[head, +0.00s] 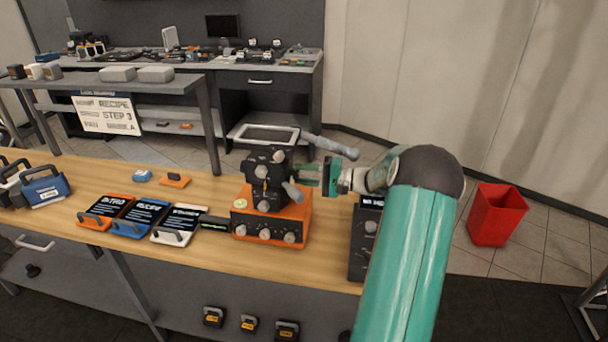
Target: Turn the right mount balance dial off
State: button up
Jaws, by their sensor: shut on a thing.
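A black camera mount (267,178) with grey knobs stands on an orange base (305,217) on the wooden bench. A grey handle (330,146) sticks out of its upper right, and a grey lever (291,192) angles from its front. The base's dark front panel (264,233) carries a row of round knobs. My green and dark gripper (305,173) reaches in from the right and is shut at the mount's right side. The right mount balance dial seems to be between the fingers, but they hide it. Its setting cannot be read.
A dark control box (364,240) stands on the bench close to my arm. Orange, blue and white labelled panels (146,217) lie left of the mount. A blue case (47,188) is at far left. A red bin (496,215) stands on the floor to the right.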

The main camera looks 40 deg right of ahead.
jog(key=shift+s+d+n, duration=0.1)
jog(key=shift+n, duration=0.2)
jog(key=o, duration=0.9)
jog(key=shift+o, duration=0.3)
jog(key=v, duration=1.3)
jog(key=shift+s+d, duration=0.15)
jog(key=shift+s, duration=0.1)
